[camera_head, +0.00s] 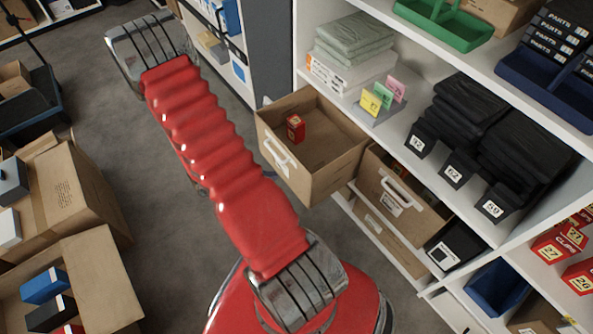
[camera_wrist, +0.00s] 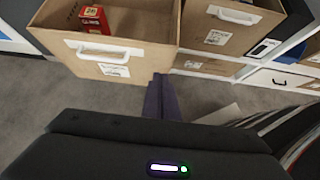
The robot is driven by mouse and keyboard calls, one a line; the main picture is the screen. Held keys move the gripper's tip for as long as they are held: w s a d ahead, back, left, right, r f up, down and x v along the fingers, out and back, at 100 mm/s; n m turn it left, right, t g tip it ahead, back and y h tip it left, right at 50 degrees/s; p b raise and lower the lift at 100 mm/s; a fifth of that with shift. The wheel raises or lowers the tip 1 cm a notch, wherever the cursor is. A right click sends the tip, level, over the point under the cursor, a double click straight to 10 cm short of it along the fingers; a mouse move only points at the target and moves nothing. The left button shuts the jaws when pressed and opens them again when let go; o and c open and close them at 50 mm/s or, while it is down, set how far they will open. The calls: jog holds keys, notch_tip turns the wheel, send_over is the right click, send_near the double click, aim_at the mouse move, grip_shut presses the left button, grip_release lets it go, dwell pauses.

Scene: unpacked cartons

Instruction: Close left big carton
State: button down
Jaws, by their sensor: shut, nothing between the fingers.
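The left big carton (camera_head: 325,175) is a brown open-topped drawer pulled well out of the white shelf in the head view. It has a white handle and label on its front, and a small red box (camera_head: 295,127) lies inside. In the wrist view the carton (camera_wrist: 140,68) fills the upper left, with its front and handle (camera_wrist: 105,50) facing me. My gripper (camera_wrist: 160,80) is shut and empty, its fingertips just below the carton's lower right front corner in the picture; I cannot tell whether they touch. The fingers are not visible in the head view, where my red arm crosses.
A second carton (camera_head: 400,203) sits right of it, farther in, with another drawer (camera_head: 378,238) below. Above are shelves with black folded clothes (camera_head: 462,120) and a green tray (camera_head: 443,22). Open cartons (camera_head: 72,190) stand on the floor at left. Grey floor between is clear.

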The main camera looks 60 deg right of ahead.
jog(key=shift+s+f, duration=0.1)
jog(key=shift+f, duration=0.05)
send_near(304, 169)
notch_tip(304, 169, down, 4)
jog(key=s+d, duration=0.2)
jog(key=d, duration=0.1)
jog(key=shift+d, duration=0.2)
dwell(0.5)
jog(key=shift+d, duration=0.1)
dwell(0.3)
